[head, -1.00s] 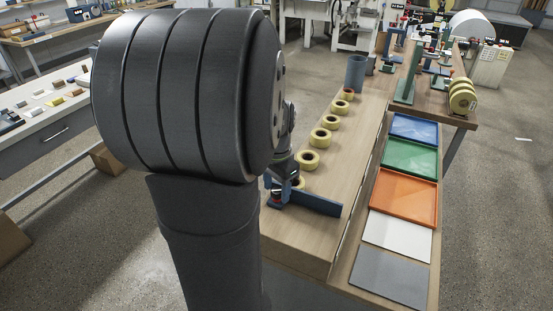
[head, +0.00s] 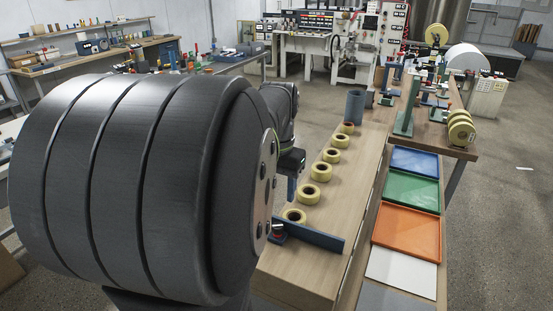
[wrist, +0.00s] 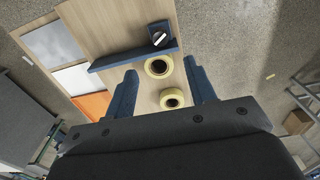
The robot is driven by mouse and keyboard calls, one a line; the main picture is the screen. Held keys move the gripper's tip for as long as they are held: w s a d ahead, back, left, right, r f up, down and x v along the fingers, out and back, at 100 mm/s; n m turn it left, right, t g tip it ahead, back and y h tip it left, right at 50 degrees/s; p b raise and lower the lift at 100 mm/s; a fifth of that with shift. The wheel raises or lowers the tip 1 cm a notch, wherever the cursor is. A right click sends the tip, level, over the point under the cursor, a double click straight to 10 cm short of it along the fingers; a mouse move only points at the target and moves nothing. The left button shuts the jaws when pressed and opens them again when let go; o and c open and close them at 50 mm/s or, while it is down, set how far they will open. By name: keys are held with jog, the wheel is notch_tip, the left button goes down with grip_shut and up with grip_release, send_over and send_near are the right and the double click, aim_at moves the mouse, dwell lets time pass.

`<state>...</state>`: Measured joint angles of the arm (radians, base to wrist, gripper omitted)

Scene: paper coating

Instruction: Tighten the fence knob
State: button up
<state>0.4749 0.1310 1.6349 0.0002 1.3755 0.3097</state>
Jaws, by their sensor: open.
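The blue fence (head: 318,238) is a long bar across the near end of the wooden bench. Its knob, dark with a light top (head: 278,229), sits on a blue block at the fence's left end. In the wrist view the fence (wrist: 125,57) lies past my fingertips, and the knob (wrist: 158,39) shows a pale bar on its top. My gripper (wrist: 160,72) is open and empty, its two blue fingers apart, with yellow tape rolls (wrist: 159,67) visible between them. In the head view one blue finger (head: 292,188) shows above the bench, apart from the knob; my arm hides the rest.
A row of yellow tape rolls (head: 309,194) runs along the bench from the fence to a blue-grey cup (head: 354,107). Orange (head: 406,257), green (head: 411,203) and blue (head: 414,172) trays and a white sheet (head: 402,272) lie to the right.

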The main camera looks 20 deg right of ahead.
notch_tip(320, 180, up, 6)
send_over(277, 226)
jog(key=s+d+f+m, duration=0.5)
jog(key=s+d+f, duration=0.15)
jog(key=s, duration=0.35)
jog(key=shift+n, duration=0.3)
jog(key=w+a+f, duration=0.2)
jog(key=w, duration=0.1)
jog(key=w+a+f, duration=0.2)
jog(key=w, duration=0.1)
jog(key=w+a+f, duration=0.1)
jog(key=w+f, duration=0.1)
jog(key=w, duration=0.1)
jog(key=shift+a+f, duration=0.1)
jog(key=shift+a, duration=0.3)
jog(key=f, duration=0.3)
jog(key=w+f, duration=0.1)
jog(key=shift+a+f, duration=0.3)
jog(key=shift+a, duration=0.05)
jog(key=shift+f+n, duration=0.1)
jog(key=shift+n, duration=0.3)
jog(key=n, duration=0.3)
jog(key=shift+n, duration=0.3)
notch_tip(277, 226, up, 19)
jog(key=shift+f, duration=0.1)
